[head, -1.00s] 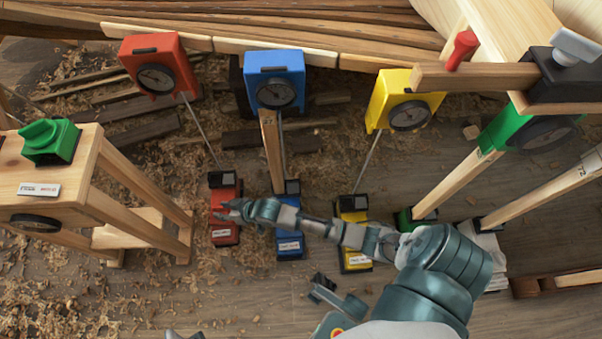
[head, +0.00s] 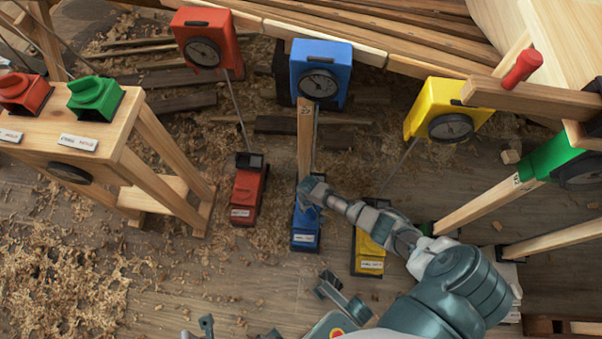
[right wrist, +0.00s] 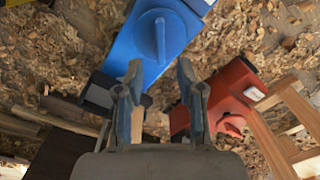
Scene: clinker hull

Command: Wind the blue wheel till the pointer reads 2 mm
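The blue gauge box (head: 320,68) has a dark round dial (head: 319,84) whose pointer is too small to read. Below it, at the foot of a wooden post, is the blue base unit (head: 305,228). My right gripper (head: 312,190) hangs over the upper part of this unit and hides some of it. In the right wrist view the blue wheel (right wrist: 160,38) shows as a round knob with a raised bar, on the blue body. My right gripper (right wrist: 161,98) has its fingers apart and empty, short of the wheel. Parts of my left gripper (head: 205,326) show at the bottom edge; its opening is unclear.
A red base unit (head: 247,193) stands close left of the blue one, its red knob (right wrist: 232,123) near my right fingers. A yellow unit (head: 369,245) stands to the right. A wooden stand (head: 100,150) with red and green knobs is at left. Shavings cover the floor.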

